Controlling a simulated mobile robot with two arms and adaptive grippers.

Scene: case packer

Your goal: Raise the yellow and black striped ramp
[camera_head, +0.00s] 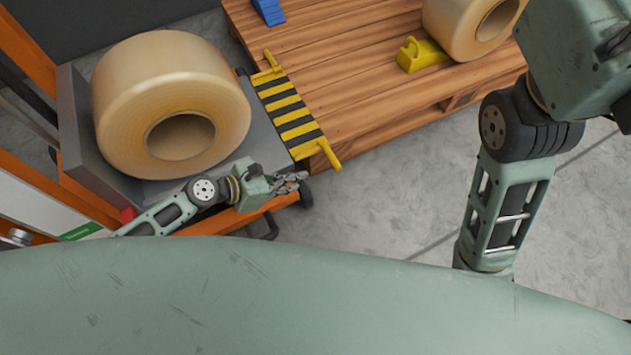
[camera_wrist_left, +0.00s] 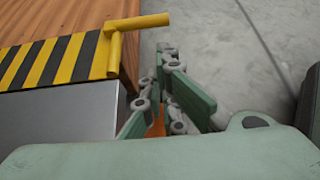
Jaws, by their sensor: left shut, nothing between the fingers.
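The yellow and black striped ramp (camera_head: 288,113) lies between the grey cart bed and the wooden pallet in the head view, with a yellow bar handle at each end. It shows at the upper left of the left wrist view (camera_wrist_left: 62,60), with its near handle (camera_wrist_left: 128,27) above the fingers. My left gripper (camera_head: 300,180) is shut and empty, just below the near handle (camera_head: 330,155) and apart from it.
A large roll (camera_head: 172,95) rests on the grey cart bed (camera_head: 262,140) with an orange frame. A second roll (camera_head: 470,28), a yellow chock (camera_head: 422,54) and a blue piece (camera_head: 269,11) are on the wooden pallet (camera_head: 350,100). Grey floor (camera_head: 400,190) is clear right of the cart.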

